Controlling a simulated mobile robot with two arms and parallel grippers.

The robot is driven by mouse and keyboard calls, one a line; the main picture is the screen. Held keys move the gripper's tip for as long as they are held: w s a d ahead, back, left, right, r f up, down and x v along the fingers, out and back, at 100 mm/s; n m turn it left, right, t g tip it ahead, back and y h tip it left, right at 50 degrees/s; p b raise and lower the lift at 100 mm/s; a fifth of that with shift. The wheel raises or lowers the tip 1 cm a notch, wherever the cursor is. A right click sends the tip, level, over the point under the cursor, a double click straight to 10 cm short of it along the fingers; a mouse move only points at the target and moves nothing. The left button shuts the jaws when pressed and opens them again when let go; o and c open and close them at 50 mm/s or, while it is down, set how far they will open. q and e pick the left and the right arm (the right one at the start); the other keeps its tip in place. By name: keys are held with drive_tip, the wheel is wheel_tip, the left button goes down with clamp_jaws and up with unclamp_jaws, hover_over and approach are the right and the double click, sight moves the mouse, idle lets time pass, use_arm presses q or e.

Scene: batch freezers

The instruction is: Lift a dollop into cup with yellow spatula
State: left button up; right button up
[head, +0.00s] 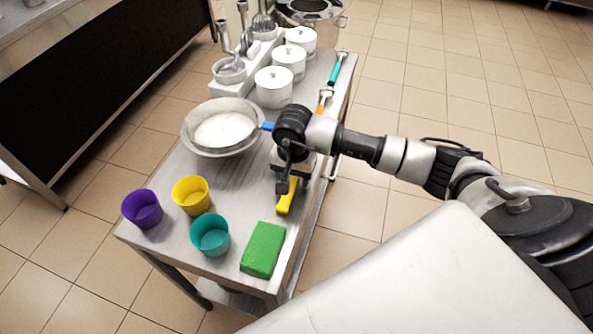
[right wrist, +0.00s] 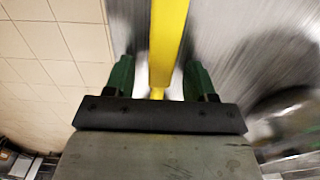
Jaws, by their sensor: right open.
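A yellow spatula (head: 286,197) lies on the steel table near its right edge, partly hidden under my right gripper. In the right wrist view its yellow handle (right wrist: 167,45) runs between the two fingers. My right gripper (head: 284,184) is open over the spatula, one finger on each side; I cannot tell whether they touch it. A metal bowl (head: 190,141) with white contents (head: 224,129) stands left of the gripper. Purple (head: 142,209), yellow (head: 191,195) and teal (head: 210,235) cups stand at the front of the table. My left gripper is not in view.
A green block (head: 263,249) lies at the table's front right corner. A blue handle (head: 267,126) shows at the bowl's right rim. Lidded white pots (head: 273,87), a teal-handled tool (head: 336,70) and an orange-handled tool (head: 324,100) are farther back. Bare table (head: 237,180) lies between bowl and gripper.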

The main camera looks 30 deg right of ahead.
sight(293, 177)
drive_tip(key=c, duration=1)
drive_tip(key=shift+r, duration=0.55)
wheel_tip(293, 177, up, 2)
drive_tip(key=shift+w+r+b, duration=0.1)
drive_tip(key=shift+r+b, duration=0.1)
drive_tip(key=shift+b, duration=0.25)
drive_tip(key=s+d+r, duration=0.1)
drive_tip(key=d+r, duration=0.1)
drive_tip(key=d, duration=0.1)
drive_tip(key=s+d+r+b, duration=0.1)
drive_tip(key=d+r, duration=0.2)
drive_tip(key=d, duration=0.1)
drive_tip(key=s+d+r+b, duration=0.1)
drive_tip(key=d+r, duration=0.1)
drive_tip(key=d, duration=0.2)
drive_tip(key=shift+s+d+r, duration=0.1)
drive_tip(key=shift+s+r, duration=0.15)
drive_tip(key=shift+s, duration=0.05)
